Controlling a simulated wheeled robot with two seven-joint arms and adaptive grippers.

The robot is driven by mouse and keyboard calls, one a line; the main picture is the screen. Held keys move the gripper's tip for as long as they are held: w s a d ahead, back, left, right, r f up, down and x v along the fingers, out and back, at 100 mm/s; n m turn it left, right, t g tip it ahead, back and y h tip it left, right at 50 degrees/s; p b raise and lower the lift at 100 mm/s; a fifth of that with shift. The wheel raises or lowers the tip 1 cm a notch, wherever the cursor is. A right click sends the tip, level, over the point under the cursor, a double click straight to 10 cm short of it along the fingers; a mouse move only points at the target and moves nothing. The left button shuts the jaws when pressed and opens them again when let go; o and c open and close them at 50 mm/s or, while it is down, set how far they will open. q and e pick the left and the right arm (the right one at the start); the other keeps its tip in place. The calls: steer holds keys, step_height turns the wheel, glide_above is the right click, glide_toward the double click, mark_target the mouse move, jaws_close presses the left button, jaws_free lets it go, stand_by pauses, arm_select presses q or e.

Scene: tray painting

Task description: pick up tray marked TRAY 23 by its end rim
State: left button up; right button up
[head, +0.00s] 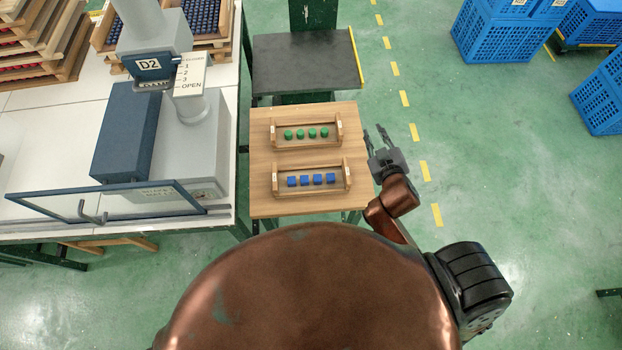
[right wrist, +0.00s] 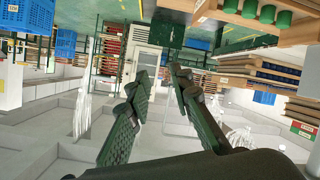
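Two small wooden trays stand on a square wooden table. The far tray (head: 306,144) holds several green cylinders (head: 307,133). The near tray (head: 311,191) holds several blue cubes (head: 311,180). Both have raised end pieces with small labels, too small to read, so I cannot tell which is TRAY 23. My right gripper (head: 375,134) is open and empty, just right of the table's right edge and apart from both trays. In the right wrist view its fingers (right wrist: 158,74) are spread, with green cylinders (right wrist: 264,14) at the upper right. My left gripper is not in view.
The wooden table (head: 262,208) has bare wood around the trays. A grey machine marked D2 (head: 148,64) stands on the white bench at left. A dark platform (head: 300,62) lies behind the table. Blue crates (head: 500,40) stand far right; the floor between is clear.

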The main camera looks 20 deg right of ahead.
steer(key=w+a+r+n+t+y, duration=0.25)
steer(key=a+r+n+y, duration=0.25)
steer(key=a+r, duration=0.4)
steer(key=w+a+r+n+t+y, duration=0.2)
steer(key=a+r+n+t+y, duration=0.25)
steer(key=a+r, duration=0.45)
steer(key=s+a+n+g+y, duration=0.4)
steer(key=a+n+g+y, duration=0.2)
steer(key=a+n, duration=0.2)
steer(key=s+a+n+g+y, duration=0.5)
steer(key=a+n+g, duration=0.1)
steer(key=a+n, duration=0.25)
steer(key=n+g+h, duration=0.5)
steer(key=g+h, duration=0.2)
steer(key=h, duration=1)
glide_toward(347, 171)
step_height(347, 171, down, 5)
steer(key=a, duration=0.1)
steer(key=f, duration=0.2)
steer(key=shift+w+d+f+h, duration=0.25)
steer(key=shift+w+d+h, duration=0.1)
steer(key=shift+w+d+f, duration=0.1)
steer(key=shift+w+f, duration=0.15)
steer(key=shift+f, duration=1.15)
steer(key=shift+w+d+f, duration=0.1)
steer(key=shift+w+f, duration=0.1)
steer(key=shift+f, duration=1.15)
